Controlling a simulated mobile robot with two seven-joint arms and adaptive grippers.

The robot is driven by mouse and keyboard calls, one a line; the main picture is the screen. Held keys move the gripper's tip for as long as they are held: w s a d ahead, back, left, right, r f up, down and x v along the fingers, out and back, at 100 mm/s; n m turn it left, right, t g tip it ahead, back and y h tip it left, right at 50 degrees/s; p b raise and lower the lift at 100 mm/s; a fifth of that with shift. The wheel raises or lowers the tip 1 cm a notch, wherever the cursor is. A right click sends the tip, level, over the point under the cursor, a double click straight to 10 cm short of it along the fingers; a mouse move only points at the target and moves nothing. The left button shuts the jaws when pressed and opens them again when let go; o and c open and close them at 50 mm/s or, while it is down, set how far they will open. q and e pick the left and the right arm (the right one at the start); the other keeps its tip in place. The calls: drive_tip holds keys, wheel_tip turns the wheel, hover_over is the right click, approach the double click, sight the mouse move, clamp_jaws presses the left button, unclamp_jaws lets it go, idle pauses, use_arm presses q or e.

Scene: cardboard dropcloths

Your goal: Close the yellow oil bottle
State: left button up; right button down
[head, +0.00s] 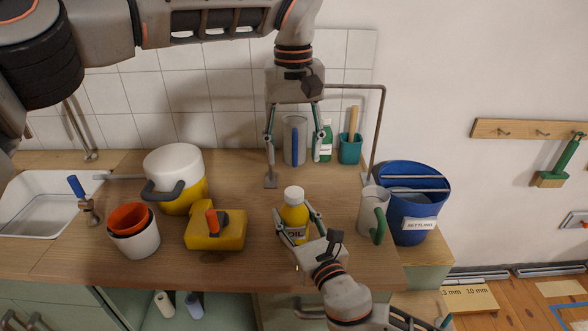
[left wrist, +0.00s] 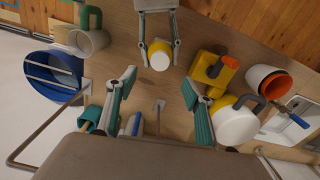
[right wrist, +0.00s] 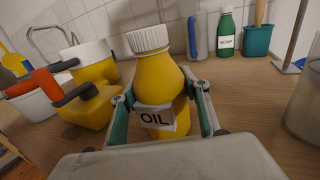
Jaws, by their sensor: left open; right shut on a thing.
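The yellow oil bottle (head: 292,213) stands upright on the wooden worktop, with an "OIL" label on its front. Its white ribbed cap (right wrist: 148,39) sits on the bottle's top, looking slightly tilted in the right wrist view; I cannot tell whether it is tight. My right gripper (head: 297,228) is shut on the bottle's body from the front, one finger on each side. My left gripper (head: 292,184) is open and empty, pointing down above the worktop behind the bottle. In the left wrist view the cap (left wrist: 160,61) shows beyond the open left fingers (left wrist: 158,98).
Left of the bottle stand a yellow can (head: 216,237), a white-and-yellow pot (head: 174,162) and nested cups (head: 134,243). A pitcher (head: 371,213) and blue bucket (head: 412,170) stand right. A grey jug (head: 294,139), green soap bottle (head: 324,142) and teal holder (head: 350,149) stand behind.

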use_arm(q)
drive_tip(key=shift+r, duration=1.15)
use_arm(e)
drive_tip(key=c, duration=1)
unclamp_jaws()
drive_tip(key=shift+s, duration=0.1)
drive_tip(key=v, duration=1.2)
